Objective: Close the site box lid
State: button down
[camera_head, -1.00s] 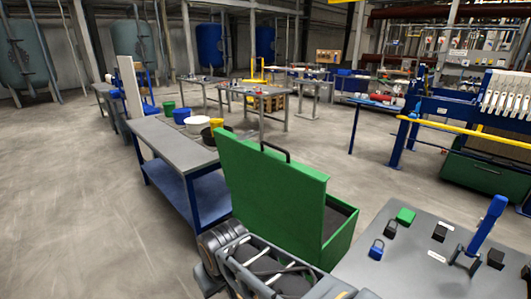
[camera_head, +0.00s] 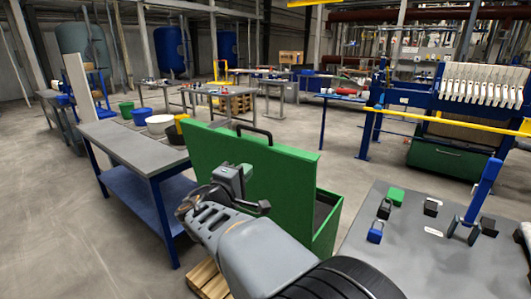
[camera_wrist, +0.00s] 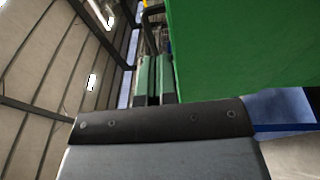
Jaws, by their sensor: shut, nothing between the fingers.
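The green site box lid (camera_head: 290,170) stands open, nearly upright, in the head view, with a black handle (camera_head: 254,129) on its top edge. The box body (camera_head: 327,222) shows behind it at the right, its dark inside partly visible. My wrist is in front of the lid's near face, and the fingers are hard to make out there. In the wrist view the lid (camera_wrist: 250,45) fills the upper right. My gripper (camera_wrist: 156,62) is shut and empty, its fingers left of the lid's edge. I cannot tell whether it touches the lid.
A grey-topped table (camera_head: 390,245) with padlocks and a blue-handled tool stands at the right. A wooden pallet (camera_head: 207,279) shows below my arm. Open floor lies at the far left.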

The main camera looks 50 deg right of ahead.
aim_at(269, 139)
jog(key=shift+t+h, duration=0.3)
jog(key=x, duration=0.4)
jog(key=p+x, duration=0.1)
jog(key=x, duration=0.4)
jog(key=p+x, duration=0.1)
jog(key=x, duration=0.4)
jog(key=shift+w+d+r, duration=0.15)
jog(key=shift+w+r, duration=0.15)
jog(key=shift+r, duration=0.05)
